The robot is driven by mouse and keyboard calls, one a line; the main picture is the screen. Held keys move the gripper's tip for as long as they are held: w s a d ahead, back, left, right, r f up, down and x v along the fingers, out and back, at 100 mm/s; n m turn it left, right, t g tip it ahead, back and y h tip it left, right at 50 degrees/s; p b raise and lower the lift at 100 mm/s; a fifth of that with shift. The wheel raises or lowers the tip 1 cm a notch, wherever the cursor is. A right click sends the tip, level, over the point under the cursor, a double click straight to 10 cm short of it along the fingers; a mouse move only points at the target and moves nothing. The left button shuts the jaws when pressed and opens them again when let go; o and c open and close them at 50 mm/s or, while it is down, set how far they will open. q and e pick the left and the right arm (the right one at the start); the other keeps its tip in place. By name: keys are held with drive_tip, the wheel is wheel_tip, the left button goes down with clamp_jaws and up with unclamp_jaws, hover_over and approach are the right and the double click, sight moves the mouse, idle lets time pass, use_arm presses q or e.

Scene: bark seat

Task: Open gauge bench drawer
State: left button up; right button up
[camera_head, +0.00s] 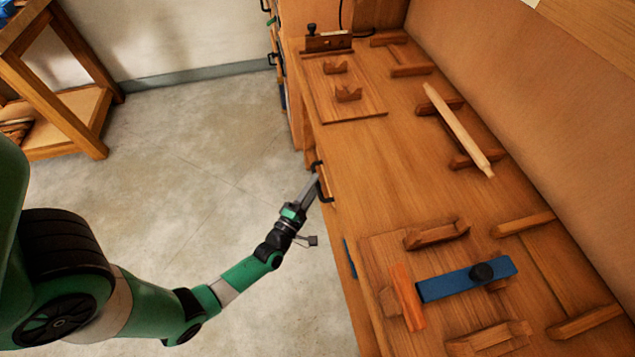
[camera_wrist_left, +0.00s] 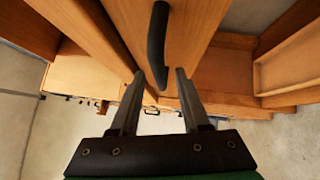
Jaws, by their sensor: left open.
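The drawer's dark bar handle (camera_head: 319,166) sits on the front side of the wooden bench, about midway along it. In the left wrist view the handle (camera_wrist_left: 158,40) runs lengthwise down a wooden front (camera_wrist_left: 185,25), and its lower end reaches between my fingertips. My left gripper (camera_head: 315,184) is at the handle with its jaws open; in the left wrist view the two fingers (camera_wrist_left: 159,76) stand apart on either side of the handle's end. I cannot tell whether either finger touches it. The drawer front looks about flush with the bench. My right gripper is not in view.
The bench top (camera_head: 375,170) holds a pale tapered wooden stick (camera_head: 458,130) on rests and a blue bar with a black knob (camera_head: 465,280) beside an orange block (camera_head: 407,297). A wooden table (camera_head: 60,110) stands at far left. The concrete floor (camera_head: 205,170) before the bench is clear.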

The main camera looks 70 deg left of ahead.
use_arm(q)
drive_tip(key=shift+x, duration=1.05)
drive_tip(key=shift+s, duration=0.1)
clamp_jaws()
idle(0.5)
